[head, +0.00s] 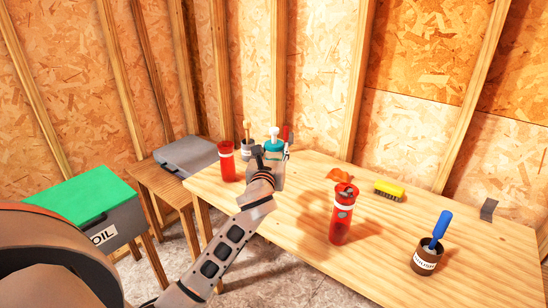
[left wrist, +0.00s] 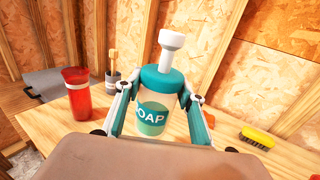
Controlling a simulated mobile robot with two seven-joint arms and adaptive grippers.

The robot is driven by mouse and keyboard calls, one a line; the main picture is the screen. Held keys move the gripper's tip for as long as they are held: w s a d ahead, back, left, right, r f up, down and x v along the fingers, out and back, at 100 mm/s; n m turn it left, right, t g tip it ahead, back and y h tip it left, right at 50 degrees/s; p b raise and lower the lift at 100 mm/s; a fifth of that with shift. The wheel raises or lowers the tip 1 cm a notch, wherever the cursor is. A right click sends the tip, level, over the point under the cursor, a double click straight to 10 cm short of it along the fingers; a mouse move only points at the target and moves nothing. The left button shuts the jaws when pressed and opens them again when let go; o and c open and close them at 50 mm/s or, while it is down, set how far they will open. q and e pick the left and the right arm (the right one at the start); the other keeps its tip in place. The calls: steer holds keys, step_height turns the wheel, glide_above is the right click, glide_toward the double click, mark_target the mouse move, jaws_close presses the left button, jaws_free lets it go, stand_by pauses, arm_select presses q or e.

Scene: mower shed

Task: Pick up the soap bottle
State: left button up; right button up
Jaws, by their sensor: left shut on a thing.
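The soap bottle (head: 275,147) has a teal collar, a white pump top and a clear body with a teal label. In the left wrist view the bottle (left wrist: 152,118) stands between the two fingers, with part of the word SOAP showing. My left gripper (head: 268,160) is shut on it, with one finger on each side of the bottle (left wrist: 160,92). The bottle looks upright at the far left part of the wooden bench (head: 290,215). Its base is hidden, so I cannot tell whether it touches the bench. My right gripper is not in view.
A red container (head: 227,164) and a dark cup with a wooden-handled brush (head: 246,152) stand left of the bottle. A red flask (head: 342,218), an orange item (head: 338,174), a yellow brush (head: 389,189) and a brown cup with a blue-handled tool (head: 427,256) are farther right. A green-lidded oil box (head: 95,215) is at left.

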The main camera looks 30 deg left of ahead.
mark_target(274, 137)
arm_select(q)
steer(key=shift+r+p, duration=0.35)
steer(key=shift+r, duration=2)
